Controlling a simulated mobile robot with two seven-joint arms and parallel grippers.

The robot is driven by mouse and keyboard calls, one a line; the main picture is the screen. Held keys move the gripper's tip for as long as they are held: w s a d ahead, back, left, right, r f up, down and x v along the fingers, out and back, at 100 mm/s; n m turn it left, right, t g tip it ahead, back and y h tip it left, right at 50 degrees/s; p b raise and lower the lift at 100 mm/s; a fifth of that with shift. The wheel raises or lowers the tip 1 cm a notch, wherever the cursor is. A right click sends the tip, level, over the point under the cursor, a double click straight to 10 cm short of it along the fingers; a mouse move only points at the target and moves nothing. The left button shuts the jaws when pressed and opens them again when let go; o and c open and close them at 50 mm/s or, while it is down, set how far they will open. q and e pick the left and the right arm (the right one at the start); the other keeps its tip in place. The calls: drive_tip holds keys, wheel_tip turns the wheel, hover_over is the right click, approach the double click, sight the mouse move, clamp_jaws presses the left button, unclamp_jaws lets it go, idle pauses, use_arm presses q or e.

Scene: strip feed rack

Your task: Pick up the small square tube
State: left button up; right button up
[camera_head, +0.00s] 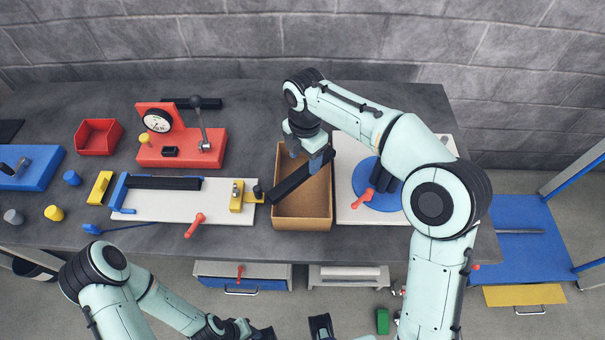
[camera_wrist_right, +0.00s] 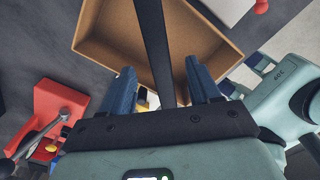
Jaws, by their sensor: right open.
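A long dark square bar (camera_head: 292,183), which looks like the tube, lies slanted across the open cardboard box (camera_head: 320,224), one end near its left rim. My right gripper (camera_head: 306,156) is over the back of the box, open, with blue fingers pointing down. In the right wrist view the dark bar (camera_wrist_right: 154,45) runs lengthwise between the open fingers (camera_wrist_right: 160,76); I cannot tell whether either finger touches it. My left arm is low at the front left; its gripper (camera_head: 262,333) is cut by the bottom edge and its jaws are unclear.
Left of the box is a white board (camera_head: 170,208) with another dark bar (camera_head: 165,183) and a yellow block (camera_head: 237,196). Behind stands a red gauge press (camera_head: 180,150), with a dark bar (camera_head: 203,103) behind it. A blue disc (camera_head: 377,200) on a white plate is right of the box.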

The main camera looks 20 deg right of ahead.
sight(303, 171)
drive_tip(key=f, duration=0.5)
drive_tip(key=shift+a+b, duration=0.25)
drive_tip(key=shift+b, duration=0.15)
drive_tip(key=shift+r, duration=0.1)
clamp_jaws()
drive_tip(key=shift+r, duration=0.2)
